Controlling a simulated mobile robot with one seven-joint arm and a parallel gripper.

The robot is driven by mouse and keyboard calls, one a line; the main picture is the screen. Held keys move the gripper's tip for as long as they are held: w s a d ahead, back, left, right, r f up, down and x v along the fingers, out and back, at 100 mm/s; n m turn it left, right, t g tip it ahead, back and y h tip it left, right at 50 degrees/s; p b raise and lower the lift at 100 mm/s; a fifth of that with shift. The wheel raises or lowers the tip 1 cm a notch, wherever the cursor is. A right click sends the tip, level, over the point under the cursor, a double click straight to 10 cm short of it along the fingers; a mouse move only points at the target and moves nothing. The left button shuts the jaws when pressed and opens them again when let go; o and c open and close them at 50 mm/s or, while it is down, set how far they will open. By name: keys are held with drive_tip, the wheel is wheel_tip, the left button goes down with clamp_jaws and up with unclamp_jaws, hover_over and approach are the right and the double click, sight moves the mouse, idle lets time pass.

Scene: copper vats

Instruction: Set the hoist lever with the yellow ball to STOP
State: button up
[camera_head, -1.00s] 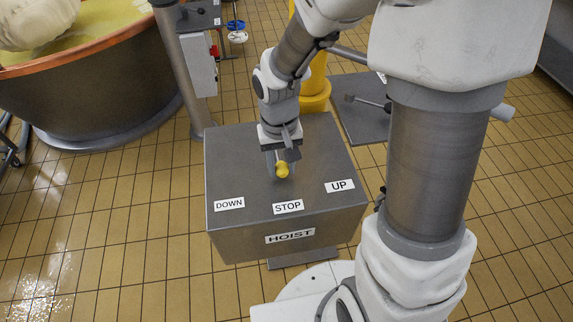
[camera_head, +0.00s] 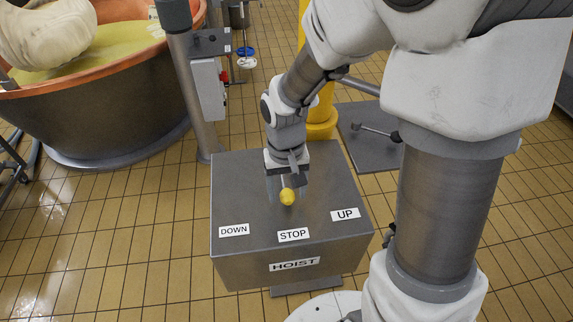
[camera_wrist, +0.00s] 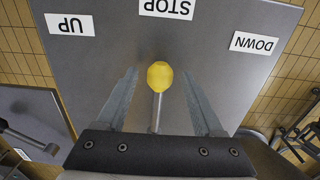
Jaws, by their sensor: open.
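The hoist lever's yellow ball (camera_head: 287,197) stands over the grey hoist box (camera_head: 235,190), in line with the STOP label (camera_head: 293,235). In the wrist view the ball (camera_wrist: 160,76) and its thin metal rod show between my fingers, pointing toward the STOP label (camera_wrist: 167,8). The DOWN label (camera_head: 234,230) is to the left and the UP label (camera_head: 345,214) to the right in the head view. My gripper (camera_wrist: 160,85) is open, with a finger on each side of the lever and gaps showing. The lever's base is hidden by my gripper.
A copper vat (camera_head: 110,95) stands at the left. A grey post with a switch box (camera_head: 209,88) and a yellow post (camera_head: 321,118) stand behind the hoist box. Another dark panel with a lever (camera_head: 365,140) is at the right. Tiled floor is free at the left.

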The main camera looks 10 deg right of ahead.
wheel_tip(320, 180, up, 17)
drive_tip(key=p, duration=0.1)
drive_tip(key=shift+a+f, duration=0.2)
drive_tip(key=s+d+r+t, duration=0.2)
drive_tip(key=s+d, duration=0.1)
drive_tip(key=s, duration=0.2)
drive_tip(key=s+d+r+t, duration=0.2)
drive_tip(key=s+d+t, duration=0.1)
drive_tip(key=s, duration=0.3)
drive_tip(key=shift+s+d+r+t, duration=0.2)
drive_tip(key=shift+d+r+t, duration=0.1)
drive_tip(key=shift+d, duration=0.2)
